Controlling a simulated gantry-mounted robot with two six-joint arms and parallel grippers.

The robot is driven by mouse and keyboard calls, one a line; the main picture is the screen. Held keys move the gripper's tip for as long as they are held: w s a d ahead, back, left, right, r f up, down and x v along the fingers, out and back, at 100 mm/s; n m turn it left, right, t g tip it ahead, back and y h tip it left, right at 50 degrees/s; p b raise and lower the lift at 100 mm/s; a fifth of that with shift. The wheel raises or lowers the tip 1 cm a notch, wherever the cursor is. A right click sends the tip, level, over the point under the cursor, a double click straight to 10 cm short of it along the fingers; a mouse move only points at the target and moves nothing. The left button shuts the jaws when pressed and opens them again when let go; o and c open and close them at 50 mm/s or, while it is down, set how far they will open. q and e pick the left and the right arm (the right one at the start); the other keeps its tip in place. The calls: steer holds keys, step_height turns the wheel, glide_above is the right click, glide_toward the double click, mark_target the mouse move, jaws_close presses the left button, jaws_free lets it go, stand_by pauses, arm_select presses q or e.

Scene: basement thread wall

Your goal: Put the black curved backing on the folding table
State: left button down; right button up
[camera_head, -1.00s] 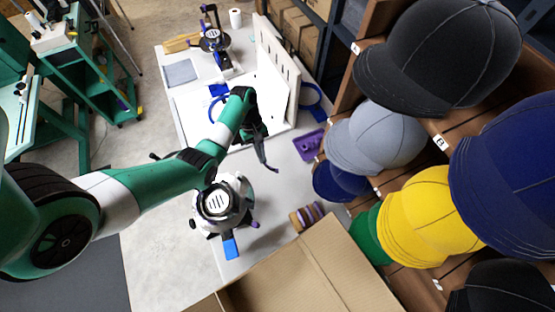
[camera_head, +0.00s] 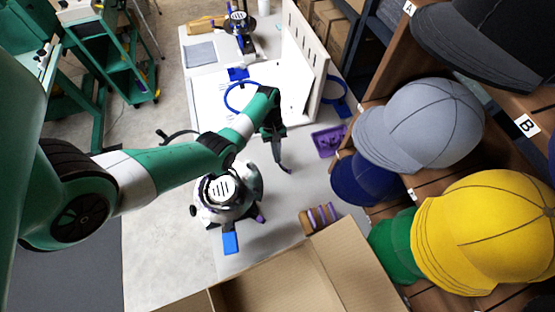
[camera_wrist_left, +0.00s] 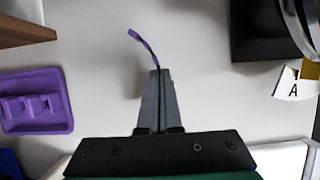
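My left gripper (camera_head: 282,160) hangs over the pale table, left of the purple tray, with its fingers pointing down. In the left wrist view the left gripper (camera_wrist_left: 160,72) has its fingers together, and a thin curved purple strip (camera_wrist_left: 142,44) sticks out from between the tips. No plainly black backing shows in the fingers; I cannot tell whether this strip is the backing. A dark curved piece (camera_head: 177,136) shows at the table's left edge, partly behind my arm; I cannot tell what it is. The pale table (camera_head: 285,203) may be the folding table. My right gripper is not in view.
A cap station (camera_head: 220,188) stands below my left arm. The purple tray (camera_head: 328,141) and an open cardboard box (camera_head: 350,265) lie near. A white slotted panel (camera_head: 310,70) stands behind. Caps such as the yellow cap (camera_head: 490,225) fill the right shelf. Bare table lies around the gripper.

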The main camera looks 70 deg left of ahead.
arm_select(q)
steer(key=shift+f+b, duration=0.7)
steer(key=shift+f, duration=0.95)
steer(key=c, duration=1.1)
jaws_free()
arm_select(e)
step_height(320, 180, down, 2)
arm_select(q)
steer(key=shift+r+p, duration=0.3)
steer(key=p+v, duration=0.4)
steer(key=v, duration=0.7)
steer(key=shift+a+r, duration=0.25)
steer(key=shift+r, duration=0.1)
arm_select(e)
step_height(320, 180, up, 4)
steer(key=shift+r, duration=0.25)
